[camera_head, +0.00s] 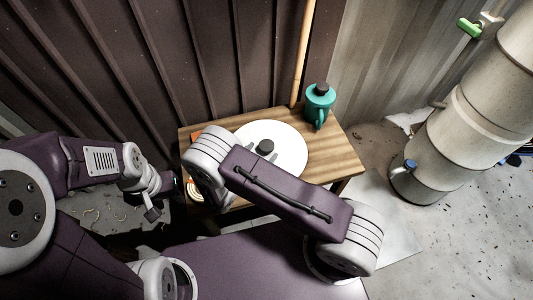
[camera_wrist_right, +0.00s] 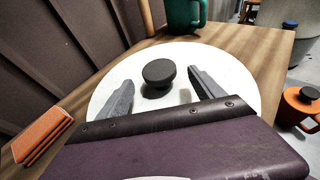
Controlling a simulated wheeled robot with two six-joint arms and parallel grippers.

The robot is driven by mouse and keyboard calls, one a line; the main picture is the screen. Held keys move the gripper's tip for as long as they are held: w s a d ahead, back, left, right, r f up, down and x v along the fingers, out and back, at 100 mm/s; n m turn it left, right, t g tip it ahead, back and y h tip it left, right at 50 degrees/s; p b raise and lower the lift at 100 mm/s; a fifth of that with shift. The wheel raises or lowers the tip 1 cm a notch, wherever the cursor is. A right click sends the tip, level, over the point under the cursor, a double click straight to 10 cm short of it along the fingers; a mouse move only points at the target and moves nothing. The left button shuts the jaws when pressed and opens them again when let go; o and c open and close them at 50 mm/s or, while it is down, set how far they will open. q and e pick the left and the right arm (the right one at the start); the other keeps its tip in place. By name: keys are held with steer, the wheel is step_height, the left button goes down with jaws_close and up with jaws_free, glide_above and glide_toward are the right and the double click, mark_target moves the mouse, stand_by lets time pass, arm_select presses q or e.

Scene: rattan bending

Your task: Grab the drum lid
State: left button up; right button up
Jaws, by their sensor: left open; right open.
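The drum lid (camera_head: 290,140) is a white disc with a black knob (camera_head: 265,146), lying flat on a wooden table. In the right wrist view the lid (camera_wrist_right: 225,65) shows with its knob (camera_wrist_right: 158,72). My right gripper (camera_wrist_right: 160,78) is open, with one grey finger on each side of the knob and visible gaps to it; I cannot tell how high it is above the lid. My left gripper (camera_head: 164,200) is open and empty, left of the table.
A teal pot (camera_head: 319,104) stands on the wooden table (camera_head: 338,152), behind the lid. An orange stack (camera_wrist_right: 42,138) lies at the left edge. An orange pot (camera_wrist_right: 301,108) is at the right. A bamboo pole (camera_head: 302,50) leans at the wall. A large pale drum (camera_head: 455,140) stands right.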

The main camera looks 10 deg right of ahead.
mark_target(266, 147)
steer(key=b+x, duration=0.1)
steer(key=x, duration=0.1)
steer(key=b+x, duration=0.1)
steer(key=x, duration=0.1)
steer(key=shift+w+d+f+b, duration=0.1)
steer(key=shift+w+f+b, duration=0.05)
steer(key=shift+f+b, duration=0.3)
steer(key=shift+w+d, duration=0.1)
steer(key=shift+w, duration=0.1)
steer(key=shift+r, duration=0.15)
jaws_close()
steer(key=shift+r, duration=0.1)
